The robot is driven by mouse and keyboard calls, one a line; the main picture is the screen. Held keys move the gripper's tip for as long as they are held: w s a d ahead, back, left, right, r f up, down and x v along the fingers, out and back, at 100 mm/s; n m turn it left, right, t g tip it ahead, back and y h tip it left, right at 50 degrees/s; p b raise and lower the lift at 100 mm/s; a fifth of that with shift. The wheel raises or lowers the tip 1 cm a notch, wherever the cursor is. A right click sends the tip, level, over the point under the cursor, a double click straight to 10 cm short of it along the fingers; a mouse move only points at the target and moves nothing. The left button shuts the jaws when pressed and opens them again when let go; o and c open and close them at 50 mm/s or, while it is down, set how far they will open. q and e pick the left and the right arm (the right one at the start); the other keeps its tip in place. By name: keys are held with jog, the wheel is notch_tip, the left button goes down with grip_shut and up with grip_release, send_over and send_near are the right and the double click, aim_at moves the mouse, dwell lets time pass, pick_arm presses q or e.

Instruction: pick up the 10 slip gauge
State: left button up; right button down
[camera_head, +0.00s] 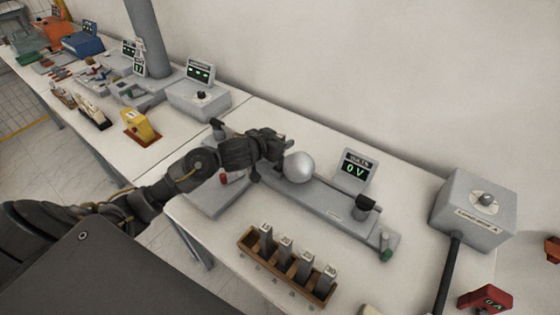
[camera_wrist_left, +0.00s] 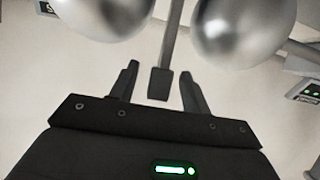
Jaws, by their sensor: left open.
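My left gripper (camera_head: 283,148) is by the polished metal sphere (camera_head: 298,167) of the grey bench stand (camera_head: 330,203). In the left wrist view its fingers (camera_wrist_left: 160,85) are open, one on each side of a grey block-ended bar (camera_wrist_left: 160,80) and apart from it. The bar reaches up between two metal spheres (camera_wrist_left: 240,25); I cannot tell whether it is the 10 slip gauge. A wooden rack (camera_head: 285,279) at the front holds several upright grey slip gauges (camera_head: 285,248). Their labels are too small to read with certainty. My right gripper is not in view.
A display reading 0 V (camera_head: 356,169) stands behind the bench stand. Another table at the left carries several instruments. Tabletop between the rack and stand is clear.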

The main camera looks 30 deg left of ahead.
pick_arm(q)
jog(key=x, duration=0.2)
jog(key=shift+w+f, duration=0.15)
jog(key=shift+w, duration=0.1)
jog(key=shift+s, duration=0.1)
jog(key=shift+c, duration=1)
grip_shut()
